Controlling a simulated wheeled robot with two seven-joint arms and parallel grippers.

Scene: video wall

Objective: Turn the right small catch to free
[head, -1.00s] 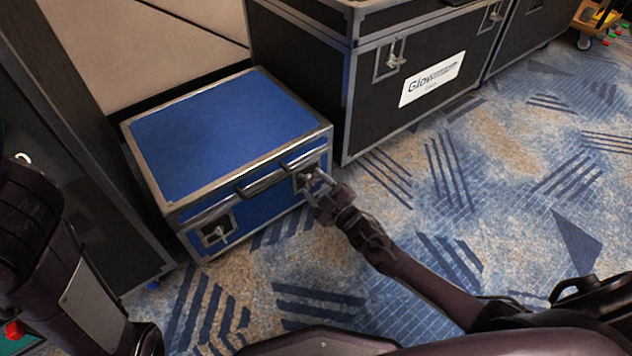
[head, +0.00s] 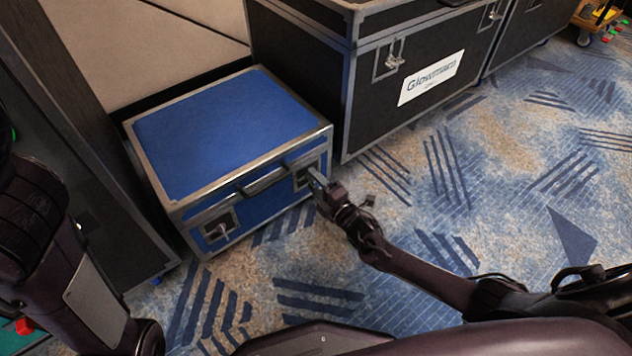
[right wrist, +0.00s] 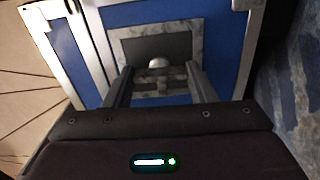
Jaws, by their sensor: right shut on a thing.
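A blue flight case (head: 225,130) with metal edges stands on the carpet. Its front has a handle (head: 265,183) between two small catches. The left catch (head: 219,230) is in plain view in its recessed plate. The right catch (right wrist: 160,64) shows in the right wrist view as a light rounded knob in a dark recess, partly hidden by my fingers. My right gripper (head: 318,178) is at this catch, and it also shows in the right wrist view (right wrist: 160,82), shut on the catch between its two fingers. My left gripper is not in view; only my left arm shows.
A large black flight case (head: 400,75) with a white label stands behind and to the right. A dark panel (head: 90,140) stands close on the left of the blue case. Patterned carpet (head: 480,190) lies clear on the right.

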